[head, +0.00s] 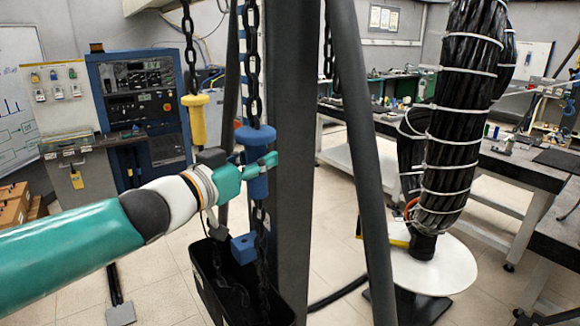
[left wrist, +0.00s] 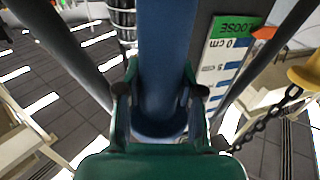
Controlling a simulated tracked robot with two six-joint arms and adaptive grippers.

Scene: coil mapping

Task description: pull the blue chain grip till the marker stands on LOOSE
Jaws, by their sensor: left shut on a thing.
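The blue chain grip (head: 257,184) hangs on a dark chain in front of a dark post. It also shows in the left wrist view (left wrist: 165,60), between the fingers. My left gripper (head: 262,162) comes in from the left and is shut around the blue grip. In the left wrist view, a white scale (left wrist: 222,72) has a green LOOSE label (left wrist: 232,27) at its top, above 0 cm. The orange marker (left wrist: 264,33) stands at the scale's right edge, beside the green label's lower part near the 0 line. My right gripper is not in view.
A yellow grip (head: 195,118) hangs on another chain to the left. A smaller blue block (head: 243,248) and a black bin (head: 212,290) are below. A slanted dark leg (head: 362,150) and a bundle of black cables (head: 455,120) stand to the right.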

